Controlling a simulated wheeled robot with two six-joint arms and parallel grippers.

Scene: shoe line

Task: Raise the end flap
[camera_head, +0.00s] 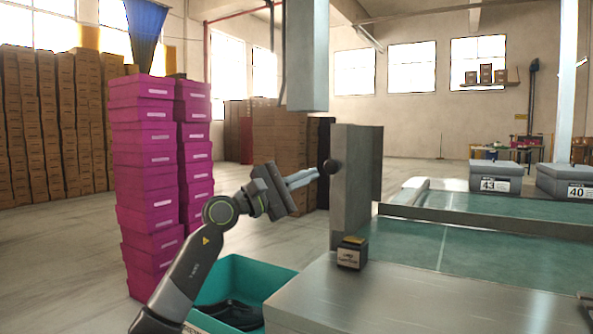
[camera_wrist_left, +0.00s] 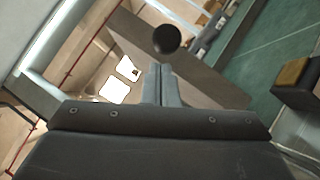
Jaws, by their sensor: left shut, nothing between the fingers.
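A grey flat panel, which looks like the end flap (camera_head: 351,205), stands upright at the near left end of the green conveyor (camera_head: 420,245). A round black knob (camera_head: 331,166) sits on its left side, near the top. My left gripper (camera_head: 312,175) is shut and empty, with its fingertips just left of the knob. In the left wrist view the shut fingers (camera_wrist_left: 160,72) point at the knob (camera_wrist_left: 166,39), with a small gap in the picture. The panel (camera_wrist_left: 200,75) runs diagonally behind them. Contact is hard to tell. My right gripper is out of view.
A teal crate (camera_head: 262,276) with dark shoes is below my left arm. Magenta box stacks (camera_head: 146,185) stand left. Grey shoeboxes (camera_head: 496,176) are at the far right.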

